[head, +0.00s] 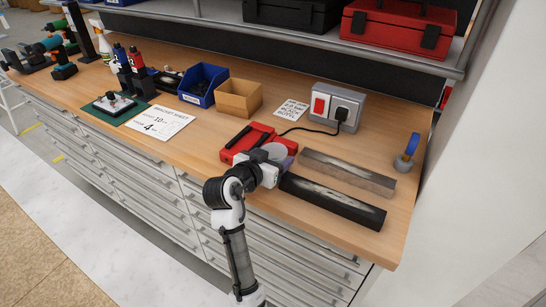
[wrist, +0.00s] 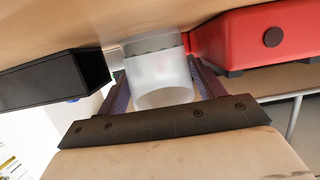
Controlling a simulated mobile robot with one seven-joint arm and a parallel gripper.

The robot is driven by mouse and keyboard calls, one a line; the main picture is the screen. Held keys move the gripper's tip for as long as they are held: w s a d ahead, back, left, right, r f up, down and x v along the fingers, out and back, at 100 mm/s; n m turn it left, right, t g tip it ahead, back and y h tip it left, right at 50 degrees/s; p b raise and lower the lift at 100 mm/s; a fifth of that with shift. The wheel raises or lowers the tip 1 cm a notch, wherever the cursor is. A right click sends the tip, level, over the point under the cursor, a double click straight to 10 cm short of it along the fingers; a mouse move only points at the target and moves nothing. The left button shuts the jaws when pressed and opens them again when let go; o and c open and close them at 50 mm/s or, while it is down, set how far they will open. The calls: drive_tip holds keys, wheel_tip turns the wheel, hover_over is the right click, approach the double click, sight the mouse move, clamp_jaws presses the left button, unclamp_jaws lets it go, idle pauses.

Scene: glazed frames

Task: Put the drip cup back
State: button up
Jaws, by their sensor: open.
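The drip cup looks like a small translucent, frosted cup (wrist: 162,78) with a grey band at its far end in the wrist view. In the head view its pale round top (head: 279,151) shows at the right side of the red holder (head: 240,138), partly hidden by my wrist. My gripper (wrist: 164,88) is open, with one finger on each side of the cup. I cannot tell whether the fingers touch it. The red body also shows close beside the cup in the wrist view (wrist: 262,38).
A dark bar (head: 332,202) lies close to the cup, and a lighter bar (head: 346,173) lies behind it. A grey switch box (head: 338,104) with a black cable, a cardboard bin (head: 238,99) and a blue bin (head: 203,85) stand farther back.

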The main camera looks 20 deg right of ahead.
drive_tip(key=shift+r, duration=0.2)
drive_tip(key=b+v, duration=0.2)
drive_tip(key=v, duration=1)
drive_tip(key=shift+b, duration=0.35)
drive_tip(key=shift+r, duration=0.1)
